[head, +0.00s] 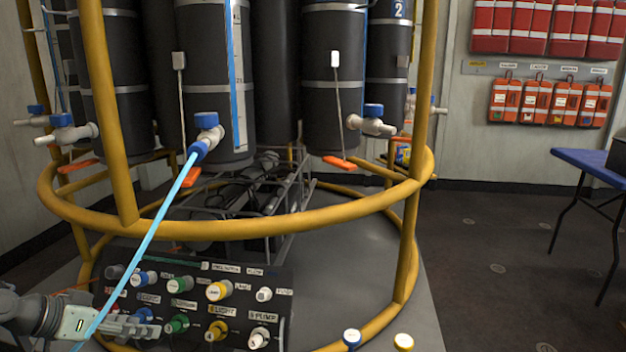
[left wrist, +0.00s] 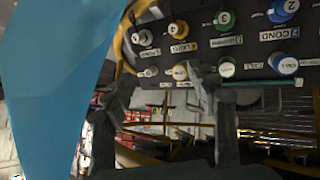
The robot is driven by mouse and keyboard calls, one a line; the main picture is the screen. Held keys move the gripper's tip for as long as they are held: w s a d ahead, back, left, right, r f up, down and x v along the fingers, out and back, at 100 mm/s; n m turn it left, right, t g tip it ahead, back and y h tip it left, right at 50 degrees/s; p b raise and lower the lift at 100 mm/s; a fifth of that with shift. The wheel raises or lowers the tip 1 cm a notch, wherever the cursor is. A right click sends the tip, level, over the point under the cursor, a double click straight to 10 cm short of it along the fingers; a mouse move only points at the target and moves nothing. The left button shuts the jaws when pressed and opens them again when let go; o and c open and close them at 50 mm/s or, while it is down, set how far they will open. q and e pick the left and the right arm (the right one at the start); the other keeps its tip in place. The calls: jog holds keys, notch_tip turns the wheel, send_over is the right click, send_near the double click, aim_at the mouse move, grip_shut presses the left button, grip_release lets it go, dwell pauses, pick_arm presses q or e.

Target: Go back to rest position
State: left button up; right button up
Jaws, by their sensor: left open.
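My left gripper (head: 140,325) is at the lower left of the head view, in front of the dark connector panel (head: 271,337). Its two fingers also show in the left wrist view (left wrist: 160,108), apart from each other, with no object clearly held between them. A light blue hose (head: 147,240) runs from a white valve with a blue cap (head: 208,133) down past the gripper. In the left wrist view the hose (left wrist: 50,75) fills the left side, close to the camera and outside the fingers. My right gripper is not in view.
The panel carries several coloured, labelled connectors (head: 180,324). A yellow ring frame (head: 290,221) surrounds dark cylinders (head: 331,85). A blue table (head: 590,165) stands at the right. Orange cases (head: 537,103) hang on the wall. The floor (head: 490,260) between frame and table is clear.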

pick_arm(q)
jog(key=s+d+f+n+g+y, duration=0.1)
jog(key=s+d+f+g+y, duration=0.15)
jog(key=s+f, duration=0.45)
jog(key=s+d+f+g+y, duration=0.1)
jog(key=s+d+f, duration=0.25)
jog(key=f, duration=0.65)
jog(key=s+d+f+y, duration=0.1)
jog(key=s+d+f, duration=0.1)
jog(key=s, duration=0.4)
jog(key=s+d+f+n+g+y, duration=0.1)
jog(key=s+d+f+y, duration=0.1)
jog(key=s+f, duration=0.3)
jog(key=shift+s+d+f+p, duration=0.15)
jog(key=shift+s+d+p, duration=0.3)
jog(key=shift+s+d, duration=0.25)
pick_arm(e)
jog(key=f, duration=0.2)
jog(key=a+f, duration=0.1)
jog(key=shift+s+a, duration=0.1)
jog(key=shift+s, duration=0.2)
pick_arm(q)
jog(key=shift+y, duration=0.25)
